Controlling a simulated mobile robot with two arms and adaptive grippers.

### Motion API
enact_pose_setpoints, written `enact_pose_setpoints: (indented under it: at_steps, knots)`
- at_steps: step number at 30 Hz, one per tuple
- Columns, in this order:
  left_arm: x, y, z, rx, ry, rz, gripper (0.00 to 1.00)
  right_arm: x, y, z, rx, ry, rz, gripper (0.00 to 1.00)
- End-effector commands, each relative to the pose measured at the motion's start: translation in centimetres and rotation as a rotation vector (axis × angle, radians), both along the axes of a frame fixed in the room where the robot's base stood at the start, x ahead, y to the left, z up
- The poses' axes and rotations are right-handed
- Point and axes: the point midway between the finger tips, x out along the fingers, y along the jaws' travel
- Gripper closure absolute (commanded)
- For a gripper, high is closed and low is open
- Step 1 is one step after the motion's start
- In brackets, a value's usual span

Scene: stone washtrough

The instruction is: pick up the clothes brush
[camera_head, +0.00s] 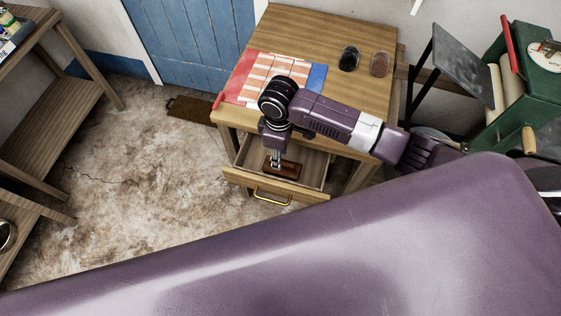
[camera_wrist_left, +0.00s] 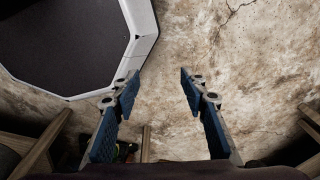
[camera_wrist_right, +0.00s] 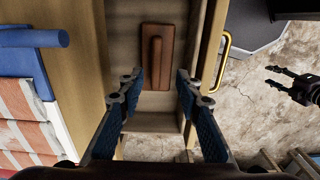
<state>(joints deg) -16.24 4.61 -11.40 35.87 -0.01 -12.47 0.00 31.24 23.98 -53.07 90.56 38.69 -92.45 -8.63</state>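The clothes brush (camera_wrist_right: 165,55), a reddish-brown block with a raised handle along its middle, lies in the open drawer (camera_head: 240,184) of the wooden table. It also shows in the head view (camera_head: 287,169), partly hidden by my right gripper (camera_head: 275,161). My right gripper points down into the drawer over the brush. In the right wrist view its fingers (camera_wrist_right: 158,84) are apart, with the brush's near end between the tips in the picture; nothing is held. My left gripper (camera_wrist_left: 158,80) is open and empty above the stone floor, outside the head view.
The table (camera_head: 305,30) holds a striped cloth (camera_head: 285,66), a black oval brush (camera_head: 349,58) and a brown one (camera_head: 379,64). The drawer has a brass handle (camera_head: 272,196).

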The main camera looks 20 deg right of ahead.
Motion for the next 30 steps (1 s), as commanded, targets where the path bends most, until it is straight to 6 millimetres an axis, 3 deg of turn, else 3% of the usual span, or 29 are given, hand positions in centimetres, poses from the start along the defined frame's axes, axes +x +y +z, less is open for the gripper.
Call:
enact_pose_setpoints:
  at_steps: [3,7,12,17,21,30]
  knots:
    - [-3.2,0.1,0.3,0.004,0.044,-0.002,0.60,0.0,-0.4,-1.1,-0.002,0.002,-0.001,0.68]
    - [-4.6,0.2,0.8,0.005,0.063,-0.003,0.60,0.1,-0.9,-2.9,-0.003,0.002,-0.002,0.68]
    - [-3.3,0.1,0.9,0.003,0.045,-0.003,0.60,0.2,-0.8,-4.9,-0.001,0.001,0.000,0.68]
    - [-0.5,-0.1,1.1,-0.002,0.006,-0.002,0.60,0.3,-0.8,-5.4,0.000,-0.002,0.000,0.68]
    - [-0.2,-0.1,1.1,-0.001,0.001,-0.002,0.60,0.3,-0.9,-5.4,0.000,-0.002,0.000,0.68]
    - [-2.2,0.1,1.0,0.001,0.029,-0.001,0.60,0.3,-0.9,-5.3,0.000,-0.002,0.000,1.00]
